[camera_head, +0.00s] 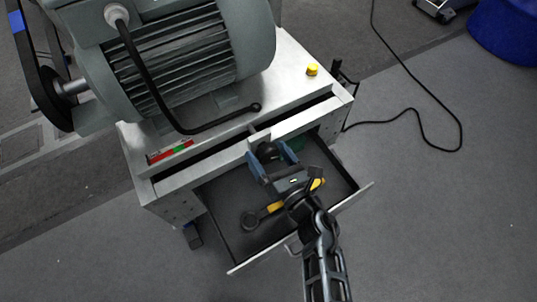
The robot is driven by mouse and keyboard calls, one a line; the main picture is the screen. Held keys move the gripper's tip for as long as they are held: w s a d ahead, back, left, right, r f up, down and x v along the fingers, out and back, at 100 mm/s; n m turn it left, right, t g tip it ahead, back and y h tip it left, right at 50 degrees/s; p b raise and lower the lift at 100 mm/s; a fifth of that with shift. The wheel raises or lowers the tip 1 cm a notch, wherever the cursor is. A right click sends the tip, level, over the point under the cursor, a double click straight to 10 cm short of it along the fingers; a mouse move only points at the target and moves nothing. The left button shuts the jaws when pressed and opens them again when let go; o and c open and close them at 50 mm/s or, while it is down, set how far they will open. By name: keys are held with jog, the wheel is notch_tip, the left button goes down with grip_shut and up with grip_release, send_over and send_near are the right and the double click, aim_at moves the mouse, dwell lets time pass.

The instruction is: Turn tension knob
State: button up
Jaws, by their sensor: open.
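A black round knob (268,151), which looks like the tension knob, sits at the front of the metal bench, just under its top edge. My gripper (269,157) reaches in from the lower right with its blue fingers apart. The knob shows between the two fingers, which appear to lie on either side of it. I cannot tell whether either finger touches it. Part of the knob's lower side is hidden by my gripper.
The metal bench (291,68) carries a large grey motor (175,60). A drawer (222,202) stands open below my gripper, with a yellow-and-black tool (275,207) in it. A black cable (459,137) lies on the floor at right. A yellow button (312,70) is on the bench top.

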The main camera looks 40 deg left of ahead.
jog(key=shift+w+a, duration=0.1)
jog(key=shift+a, duration=0.15)
jog(key=c, duration=1)
jog(key=shift+m, duration=0.4)
